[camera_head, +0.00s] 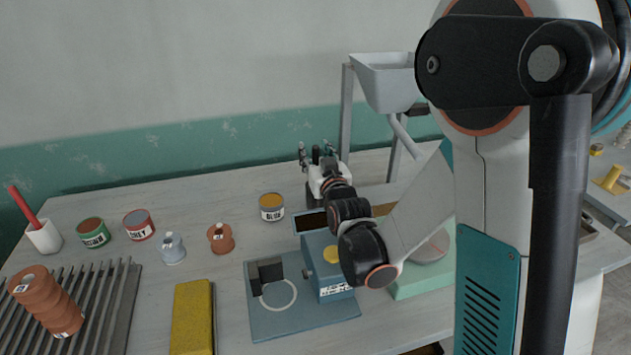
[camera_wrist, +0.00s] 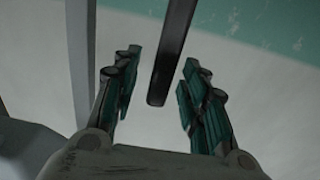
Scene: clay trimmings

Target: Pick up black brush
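My gripper (camera_head: 318,156) is over the far part of the table, left of the hopper stand. In the wrist view its two fingers (camera_wrist: 158,95) are spread apart. A long, thin dark bar with a rounded end, likely the black brush (camera_wrist: 170,60), reaches down from the top edge between them. Gaps show on both sides, so the fingers do not appear to touch it. In the head view a small dark upright piece shows between the fingers, too small to identify surely. The brush's bristles are not visible.
A yellow block (camera_head: 192,318) and ribbed rack (camera_head: 112,300) lie nearer, left.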

